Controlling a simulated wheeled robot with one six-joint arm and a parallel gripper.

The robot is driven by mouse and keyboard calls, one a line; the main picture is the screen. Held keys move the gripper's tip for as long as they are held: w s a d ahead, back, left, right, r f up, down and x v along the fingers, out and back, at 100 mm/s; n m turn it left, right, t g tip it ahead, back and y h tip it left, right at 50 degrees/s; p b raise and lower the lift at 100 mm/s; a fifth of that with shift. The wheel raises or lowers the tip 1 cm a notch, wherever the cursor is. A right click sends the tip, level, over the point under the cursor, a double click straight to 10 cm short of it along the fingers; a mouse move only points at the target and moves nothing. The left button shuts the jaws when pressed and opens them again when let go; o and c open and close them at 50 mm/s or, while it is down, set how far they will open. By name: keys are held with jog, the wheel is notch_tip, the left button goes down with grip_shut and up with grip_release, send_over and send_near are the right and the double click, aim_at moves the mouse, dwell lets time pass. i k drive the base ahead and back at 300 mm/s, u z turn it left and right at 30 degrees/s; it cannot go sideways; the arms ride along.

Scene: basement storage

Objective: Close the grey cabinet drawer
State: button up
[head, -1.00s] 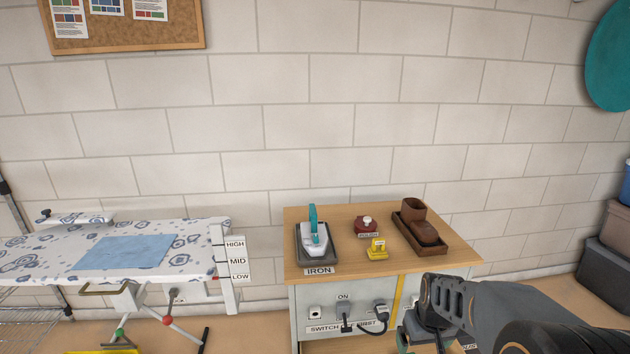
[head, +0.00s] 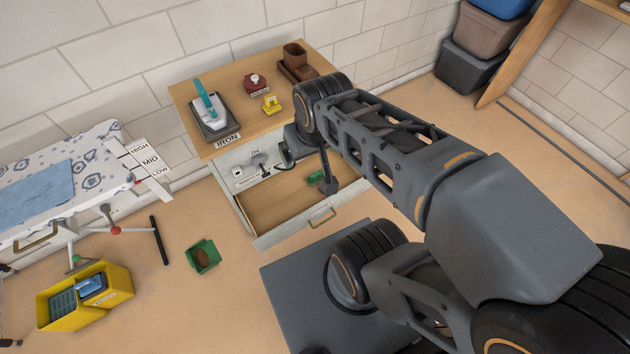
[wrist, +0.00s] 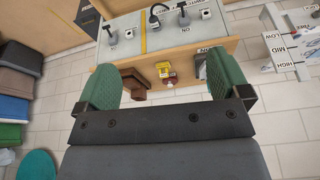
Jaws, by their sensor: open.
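The grey cabinet (head: 229,172) stands against the wall under a wooden top. Its drawer (head: 275,208) is pulled well out in the head view, with its wooden inside showing. The drawer front (head: 290,228) carries a metal bar handle (head: 321,216). My arm reaches over the drawer's right part and hides some of it. My gripper (wrist: 163,65) is open and empty in the wrist view, its green finger pads wide apart.
A green box (head: 203,256) and yellow bin (head: 112,295) stand on the floor. An ironing board (head: 85,165) is left.

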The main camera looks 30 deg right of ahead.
aim_at(277, 207)
jog(key=z, duration=1.3)
jog(key=k, duration=0.65)
jog(key=u, duration=1.3)
